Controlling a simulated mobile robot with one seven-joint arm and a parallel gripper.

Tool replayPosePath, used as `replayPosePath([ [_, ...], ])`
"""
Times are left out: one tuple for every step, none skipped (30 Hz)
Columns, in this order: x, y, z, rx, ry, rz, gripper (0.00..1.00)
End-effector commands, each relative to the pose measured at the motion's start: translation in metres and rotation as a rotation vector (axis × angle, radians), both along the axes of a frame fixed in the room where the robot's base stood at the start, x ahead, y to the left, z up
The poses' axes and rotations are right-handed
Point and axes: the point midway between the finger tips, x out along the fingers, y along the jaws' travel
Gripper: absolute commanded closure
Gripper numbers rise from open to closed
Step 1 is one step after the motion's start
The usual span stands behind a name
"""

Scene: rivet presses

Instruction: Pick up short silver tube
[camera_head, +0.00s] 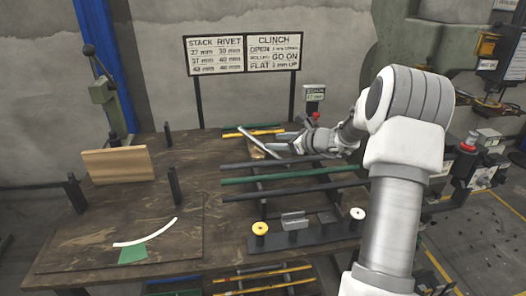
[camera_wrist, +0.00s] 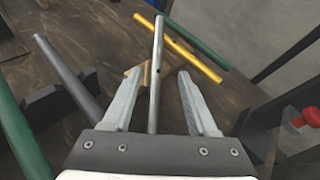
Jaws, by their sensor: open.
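A short silver tube (camera_wrist: 156,50) with a small dark hole runs lengthwise between my gripper's fingers (camera_wrist: 159,75) in the wrist view. Its near end is hidden at the palm. The fingers are open, with a gap on each side of the tube; whether it is level with them in depth I cannot tell. In the head view the silver tube (camera_head: 246,137) lies tilted at the back of the bench, just left of my gripper (camera_head: 274,142).
Yellow tubes (camera_head: 262,131) lie behind the silver tube. Dark tubes and a green tube (camera_head: 290,176) rest across the rack in front. A wooden block (camera_head: 116,164) and a white curved strip (camera_head: 150,235) are at left. The sign (camera_head: 243,54) stands behind.

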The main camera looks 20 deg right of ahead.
Motion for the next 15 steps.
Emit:
replayPosePath([
  [0.007,0.005,-0.005,0.000,0.000,0.003,0.41],
  [0.011,0.006,-0.006,0.001,-0.001,0.003,0.41],
  [0.015,0.008,-0.008,0.001,0.000,0.002,0.41],
  [0.017,0.009,-0.009,0.001,0.001,0.002,0.41],
  [0.019,0.010,-0.009,0.000,0.000,0.001,0.41],
  [0.021,0.011,-0.010,-0.001,0.000,0.001,0.41],
  [0.022,0.011,-0.010,-0.001,0.000,0.001,0.41],
  [0.023,0.012,-0.010,-0.001,-0.001,0.002,0.41],
  [0.025,0.014,-0.012,-0.001,-0.001,0.003,0.41],
  [0.027,0.015,-0.014,0.000,-0.001,0.004,0.41],
  [0.030,0.018,-0.016,0.000,-0.001,0.004,0.41],
  [0.034,0.021,-0.020,0.000,-0.001,0.004,0.41],
  [0.038,0.023,-0.022,-0.001,0.000,0.003,0.41],
  [0.042,0.026,-0.025,0.000,0.000,0.005,0.41],
  [0.046,0.029,-0.027,0.000,0.000,0.005,0.41],
])
